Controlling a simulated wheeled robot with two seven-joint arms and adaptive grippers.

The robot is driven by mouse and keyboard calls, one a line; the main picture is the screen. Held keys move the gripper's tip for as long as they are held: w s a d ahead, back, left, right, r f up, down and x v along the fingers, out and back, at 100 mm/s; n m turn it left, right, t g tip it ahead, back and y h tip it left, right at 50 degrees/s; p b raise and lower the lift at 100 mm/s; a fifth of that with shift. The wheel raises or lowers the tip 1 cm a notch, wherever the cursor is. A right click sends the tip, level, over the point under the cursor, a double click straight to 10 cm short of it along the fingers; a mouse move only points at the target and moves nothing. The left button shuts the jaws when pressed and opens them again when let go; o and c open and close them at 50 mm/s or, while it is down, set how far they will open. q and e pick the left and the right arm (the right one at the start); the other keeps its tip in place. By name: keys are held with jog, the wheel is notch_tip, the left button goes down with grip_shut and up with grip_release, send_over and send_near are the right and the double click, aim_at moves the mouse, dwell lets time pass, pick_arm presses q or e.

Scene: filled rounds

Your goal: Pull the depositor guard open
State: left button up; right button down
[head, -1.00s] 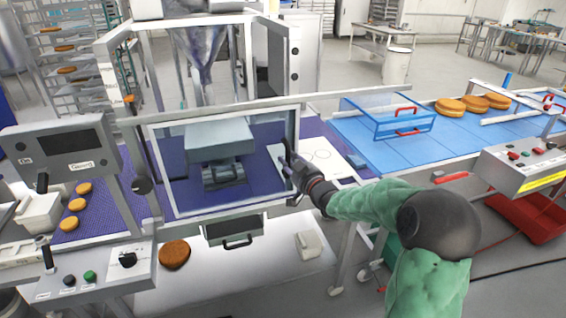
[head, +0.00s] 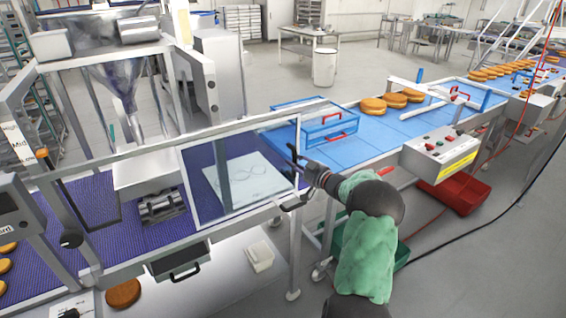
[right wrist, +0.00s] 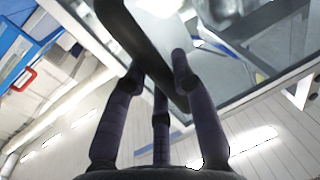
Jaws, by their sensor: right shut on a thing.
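The depositor guard (head: 238,178) is a clear panel in a light metal frame, on a long rail along the front of the machine. It stands to the right of the depositor head (head: 160,205), whose front is uncovered. My right gripper (head: 299,167) is at the guard's right edge, shut on its dark upright handle. In the right wrist view the fingers close around the handle (right wrist: 118,28), and part of the guard's pane (right wrist: 225,65) shows behind. My left gripper is not in view.
A blue conveyor (head: 350,140) runs off to the right with a clear blue-edged cover (head: 315,122) and brown rounds (head: 390,99). A control box (head: 440,150) stands right of my arm. A red crate (head: 455,192) is on the floor. A loose round (head: 123,293) lies lower left.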

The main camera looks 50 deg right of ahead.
jog(key=shift+s+d, duration=0.15)
jog(key=shift+d, duration=0.3)
jog(key=c, duration=1)
grip_release()
jog(key=s+a, duration=0.2)
jog(key=s, duration=0.9)
jog(key=shift+s, duration=0.4)
jog(key=shift+d, duration=0.1)
